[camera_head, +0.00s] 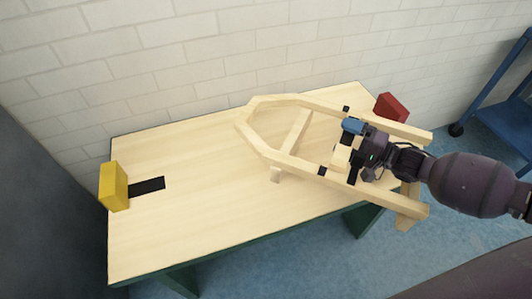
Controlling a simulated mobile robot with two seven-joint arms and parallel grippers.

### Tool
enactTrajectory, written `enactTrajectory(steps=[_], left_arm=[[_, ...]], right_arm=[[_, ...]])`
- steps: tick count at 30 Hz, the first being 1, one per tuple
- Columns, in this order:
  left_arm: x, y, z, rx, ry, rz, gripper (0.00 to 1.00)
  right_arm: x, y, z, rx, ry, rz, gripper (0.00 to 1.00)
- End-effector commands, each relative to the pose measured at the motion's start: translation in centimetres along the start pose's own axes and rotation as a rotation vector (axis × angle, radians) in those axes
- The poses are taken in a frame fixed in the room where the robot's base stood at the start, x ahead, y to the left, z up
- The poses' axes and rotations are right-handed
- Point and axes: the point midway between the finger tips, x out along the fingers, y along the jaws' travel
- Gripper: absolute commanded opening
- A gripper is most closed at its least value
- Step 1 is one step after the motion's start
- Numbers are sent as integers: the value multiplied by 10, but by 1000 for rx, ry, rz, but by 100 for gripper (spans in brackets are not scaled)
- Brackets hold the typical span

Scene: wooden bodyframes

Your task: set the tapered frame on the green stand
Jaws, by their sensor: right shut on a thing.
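The tapered frame (265,146) is pale wood, with two long rails that narrow to a blunt end at the left. It lies over the right part of the wooden tabletop, and its wide end reaches past the right edge. My right gripper (345,155), coming in from the right, is shut on the frame near a crosspiece in its middle and hides part of it. I cannot tell whether the frame's short legs touch the top. The green stand (362,221) shows as dark green legs and edging under the tabletop (200,225). My left gripper is out of view.
A yellow block (113,186) stands at the tabletop's left edge beside a black strip (147,186). A red block (391,106) stands at the back right, behind the frame. A white brick wall is behind. A blue cart (505,110) stands at the far right. The tabletop's left half is mostly clear.

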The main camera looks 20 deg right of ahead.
Motion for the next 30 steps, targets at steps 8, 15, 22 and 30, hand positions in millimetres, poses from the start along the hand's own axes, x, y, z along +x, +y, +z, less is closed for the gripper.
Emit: enactTrajectory(steps=[8,15,22,30], left_arm=[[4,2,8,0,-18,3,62],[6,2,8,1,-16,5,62],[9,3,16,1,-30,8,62],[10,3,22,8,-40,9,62]], right_arm=[[-2,12,-7,-6,9,-15,14],[14,11,-7,-6,9,-17,14],[52,13,-7,-4,8,-15,14],[98,13,-7,-5,8,-15,14]])
